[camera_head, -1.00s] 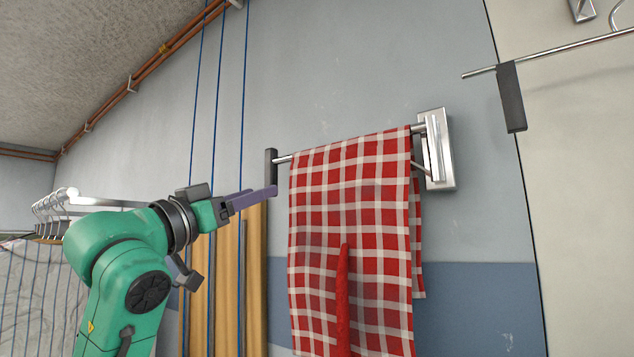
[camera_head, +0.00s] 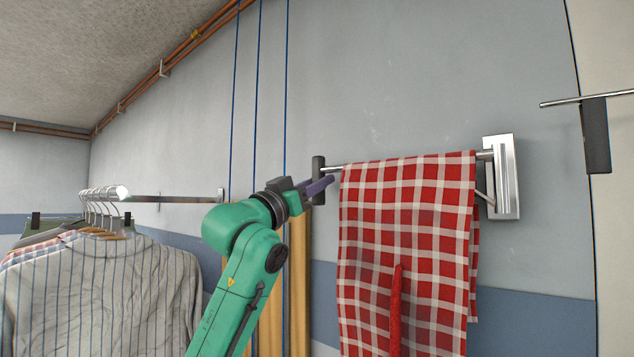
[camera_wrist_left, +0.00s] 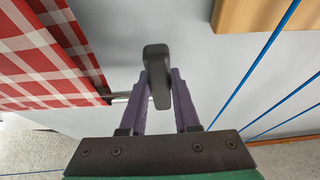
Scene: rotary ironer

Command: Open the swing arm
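The swing arm is a thin metal rod (camera_head: 330,169) that stands out from a shiny wall bracket (camera_head: 506,180) on the right. A dark upright handle (camera_head: 319,165) is at its left end. It also shows in the left wrist view (camera_wrist_left: 157,62). A red-and-white checked cloth (camera_head: 405,225) hangs over the rod and hides most of it. My left gripper (camera_wrist_left: 159,82) has its purple fingers on both sides of the handle. They appear to be shut on it, with the handle filling the gap.
A rail with hangers and shirts (camera_head: 110,290) stands at the left. Yellowish boards (camera_head: 298,270) lean behind my left arm. Thin blue lines (camera_head: 258,100) run along the wall. Another rod with a dark handle (camera_head: 596,135) juts in from the right edge.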

